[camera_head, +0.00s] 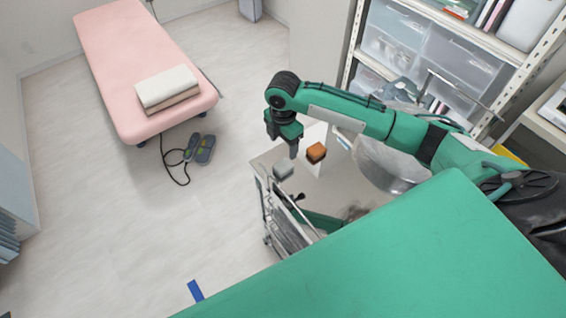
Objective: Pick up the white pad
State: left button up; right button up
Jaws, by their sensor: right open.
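A small pale grey-white block, which looks like the white pad (283,170), lies on the top of a light-coloured cart (265,160) near its left edge. My right gripper (293,153) points down just above and slightly right of the pad. It is open, and no object shows in it. The fingers are small and partly overlap in this view, so I cannot tell whether they touch the pad. My left gripper is not in view.
A brown-orange block (316,153) sits right of the pad, close to my right gripper. Shelves with clear drawers (460,57) stand behind my right arm. A pink treatment bed (128,58) with folded towels (167,88) is at the upper left. Floor between is mostly clear.

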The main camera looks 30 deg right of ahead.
send_over(283, 166)
notch_tip(283, 166, down, 4)
jog(key=shift+w+d+f+p, duration=0.15)
jog(key=shift+f+p, duration=0.1)
jog(key=shift+p, duration=0.15)
jog(key=shift+f, duration=0.3)
notch_tip(283, 166, down, 2)
jog(key=shift+f+p, duration=0.1)
jog(key=shift+p, duration=0.8)
notch_tip(283, 166, down, 2)
jog(key=shift+f+p, duration=0.2)
jog(key=shift+p, duration=0.15)
jog(key=shift+f, duration=0.3)
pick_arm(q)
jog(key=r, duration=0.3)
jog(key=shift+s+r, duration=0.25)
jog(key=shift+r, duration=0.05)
pick_arm(e)
jog(key=shift+f, duration=0.1)
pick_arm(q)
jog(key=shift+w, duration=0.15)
pick_arm(e)
jog(key=c, duration=1.1)
